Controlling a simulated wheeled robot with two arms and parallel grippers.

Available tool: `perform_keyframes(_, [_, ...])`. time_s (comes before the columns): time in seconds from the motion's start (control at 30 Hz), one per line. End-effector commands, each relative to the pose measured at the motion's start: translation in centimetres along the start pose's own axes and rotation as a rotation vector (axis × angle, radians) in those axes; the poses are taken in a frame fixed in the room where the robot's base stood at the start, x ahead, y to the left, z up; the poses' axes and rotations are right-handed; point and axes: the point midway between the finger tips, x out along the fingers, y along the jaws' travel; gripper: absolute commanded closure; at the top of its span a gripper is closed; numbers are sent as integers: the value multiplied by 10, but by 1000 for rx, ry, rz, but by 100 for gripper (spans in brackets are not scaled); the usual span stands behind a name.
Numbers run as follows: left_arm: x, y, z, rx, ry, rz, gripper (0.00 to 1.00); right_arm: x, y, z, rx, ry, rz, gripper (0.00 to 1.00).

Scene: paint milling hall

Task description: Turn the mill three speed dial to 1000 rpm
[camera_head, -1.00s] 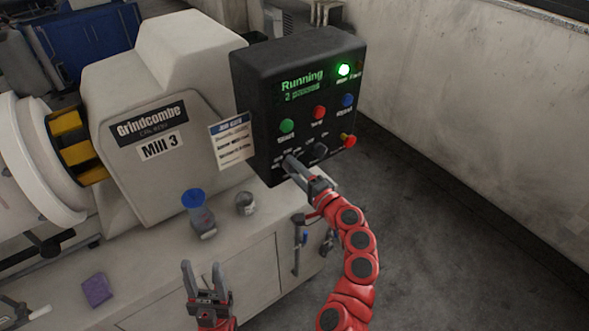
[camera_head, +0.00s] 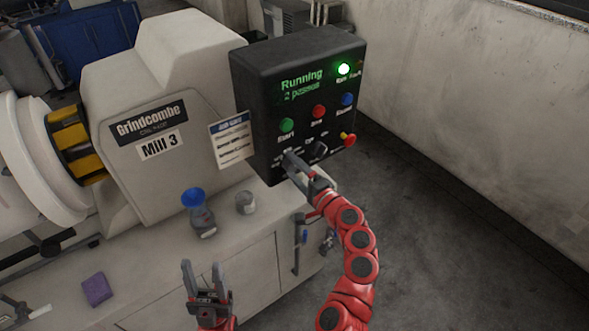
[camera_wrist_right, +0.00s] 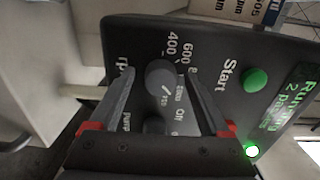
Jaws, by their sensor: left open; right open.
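The black control panel (camera_head: 262,85) of Mill 3 shows "Running" in green text. The speed dial (camera_wrist_right: 161,76) is a round dark knob in the right wrist view, with 400 and 600 legible beside it; its exact setting is unclear. My right gripper (camera_wrist_right: 158,88) is open, with its fingers on either side of the dial; contact cannot be told. In the head view my right gripper (camera_head: 293,166) reaches the panel's lower left and covers the dial. My left gripper (camera_head: 204,268) is open and empty, in front of the bench.
The panel has a green start button (camera_head: 286,125), a red button (camera_head: 319,111), a blue button (camera_head: 347,100), another knob (camera_head: 319,149) and a red-yellow stop button (camera_head: 348,140). A blue-topped bottle (camera_head: 203,222), a grey pot (camera_head: 245,203) and a purple sponge (camera_head: 97,289) are on the bench.

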Motion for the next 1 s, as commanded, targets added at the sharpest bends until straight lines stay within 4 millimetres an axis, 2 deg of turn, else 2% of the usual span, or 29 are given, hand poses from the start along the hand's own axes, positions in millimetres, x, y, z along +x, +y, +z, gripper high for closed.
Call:
perform_keyframes(0.17, [-5,0,1,0,0,0,50,-10,1,0,1,1,-3,19])
perform_keyframes(0.27, [-9,0,2,0,0,0,50,-25,1,-1,-1,3,-3,19])
perform_keyframes(0.8, [-44,2,7,0,0,0,50,-134,4,-2,0,7,-1,19])
perform_keyframes(1.0, [-51,2,9,0,0,0,50,-163,2,-1,0,4,-1,19])
